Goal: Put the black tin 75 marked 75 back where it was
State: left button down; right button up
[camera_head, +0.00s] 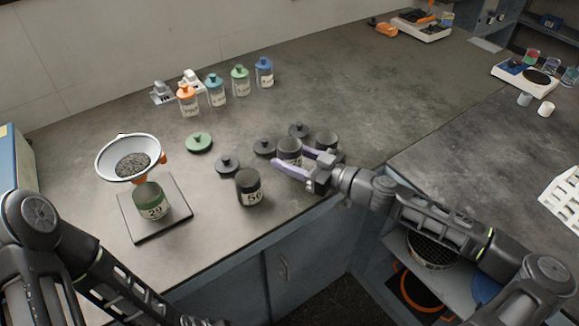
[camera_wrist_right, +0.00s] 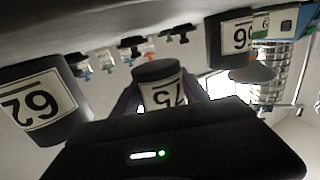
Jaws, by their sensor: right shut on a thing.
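The black tin 75 (camera_head: 289,147) is between the purple fingers of my right gripper (camera_head: 297,165), which is shut on it. In the right wrist view the picture is upside down; tin 75 (camera_wrist_right: 160,82) shows its label there between the fingers. Its base seems clear of the counter, but the height is hard to tell. Another black tin (camera_head: 327,141) stands just to its right, partly behind the gripper. A third black tin (camera_head: 250,187) stands to the front left. My left gripper is out of view; only the left arm shows.
Dark lids (camera_head: 264,147) lie close behind and left of the held tin. A green lid (camera_head: 199,143) lies farther left. Jars (camera_head: 216,92) line the back. The counter's front edge is close.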

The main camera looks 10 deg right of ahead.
jog(key=shift+f, duration=1.9)
jog(key=shift+f, duration=0.2)
jog(key=o, duration=1.4)
jog(key=shift+r, duration=0.1)
jog(key=shift+r, duration=0.1)
jog(key=shift+r, duration=0.2)
jog(key=b+v, duration=0.1)
jog(key=v, duration=1.1)
jog(key=shift+f+b, duration=0.15)
jog(key=shift+b, duration=0.2)
